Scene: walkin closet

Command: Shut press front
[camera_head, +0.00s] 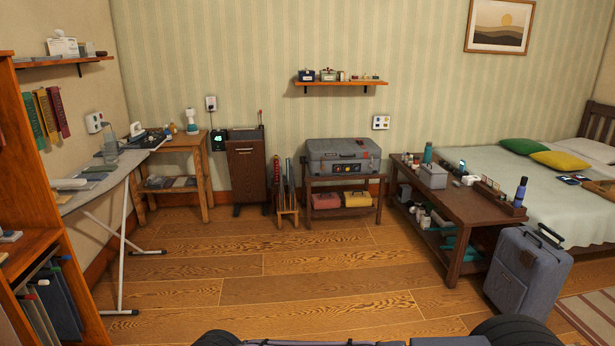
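What looks like the press (246,172) stands upright on the floor against the striped back wall, left of centre. It has a brown front panel with a small light handle near the top and dark edges and feet. A darker back part shows above the front's top edge, so the front seems to lean out a little. From this distance I cannot tell how wide the gap is. Neither of my grippers is in view; only dark parts of my own body show at the bottom edge.
A wooden side table (183,142) and ironing board (108,180) stand left of the press. A slatted rack (288,215) and a low stand with a grey case (343,158) are right of it. A low dark table (463,205) and suitcase (527,272) are at right. The middle floor (260,280) is clear.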

